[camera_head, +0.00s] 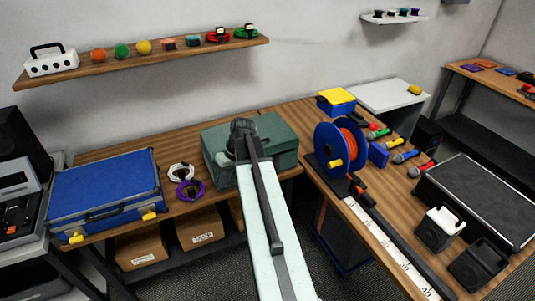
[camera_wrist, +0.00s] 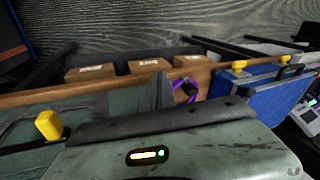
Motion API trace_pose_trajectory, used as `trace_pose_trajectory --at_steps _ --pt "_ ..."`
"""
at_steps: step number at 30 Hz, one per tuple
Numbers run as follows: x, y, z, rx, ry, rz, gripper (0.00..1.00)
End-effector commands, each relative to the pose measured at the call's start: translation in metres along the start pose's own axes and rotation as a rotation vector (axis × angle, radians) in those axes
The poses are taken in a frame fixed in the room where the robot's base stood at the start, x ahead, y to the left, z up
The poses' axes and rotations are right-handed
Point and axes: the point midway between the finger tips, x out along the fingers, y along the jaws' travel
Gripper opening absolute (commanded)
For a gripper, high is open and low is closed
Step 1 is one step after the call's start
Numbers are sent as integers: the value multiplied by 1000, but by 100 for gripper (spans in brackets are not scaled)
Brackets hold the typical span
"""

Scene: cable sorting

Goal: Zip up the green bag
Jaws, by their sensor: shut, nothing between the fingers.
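The green bag (camera_head: 278,135) lies on the wooden workbench by the back wall. My arm reaches over it from the front, and the dark wrist end covers its left middle part. In the wrist view the green bag (camera_wrist: 93,108) fills the left, with a dark line running across it and a yellow tab (camera_wrist: 48,125) standing up at that line. My gripper (camera_wrist: 160,92) is shut and empty, to the right of the yellow tab and apart from it. Its fingertips are hidden in the head view. I cannot tell whether the gripper touches the bag.
A blue case (camera_head: 105,193) with yellow latches and white and purple cable coils (camera_head: 186,189) are left of the bag. A blue cable reel (camera_head: 327,149) stands close on its right. A wall shelf (camera_head: 150,63) hangs above; cardboard boxes (camera_head: 199,228) sit below.

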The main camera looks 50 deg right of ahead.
Motion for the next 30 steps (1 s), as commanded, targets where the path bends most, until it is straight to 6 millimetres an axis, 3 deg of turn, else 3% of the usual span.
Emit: trace_pose_trajectory --at_steps 1,3,6,10,14,19,30 --pt "-40 43 -4 30 52 -26 0" --pt "-77 95 3 45 127 -60 0" --pt "-123 156 21 60 226 -85 0" --pt "-160 206 43 65 314 -95 0" --pt "-172 223 54 64 348 -97 0" --pt "-166 224 54 62 349 -97 0" --pt "-93 220 30 60 347 -96 0"
